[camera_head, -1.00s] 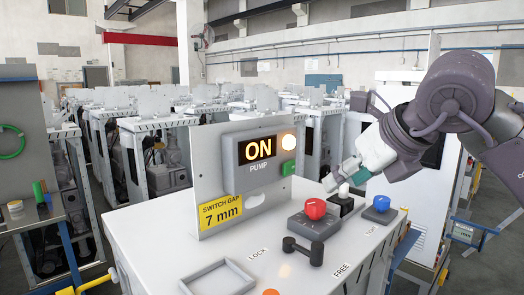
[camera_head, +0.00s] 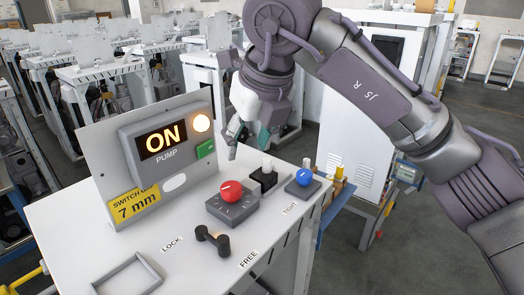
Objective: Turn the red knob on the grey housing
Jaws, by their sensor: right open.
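The red knob (camera_head: 231,191) sits on top of a small dark grey housing (camera_head: 233,208) on the white cabinet top. A white pointer line shows on the knob. My right gripper (camera_head: 243,142) is open and empty, above and behind the knob, close to the panel's right side. Its fingers point down and do not touch the knob. Part of the gripper is hidden by its own wrist. My left gripper is not in view.
A black handle (camera_head: 212,239) lies in front. An empty square frame (camera_head: 128,275) lies front left.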

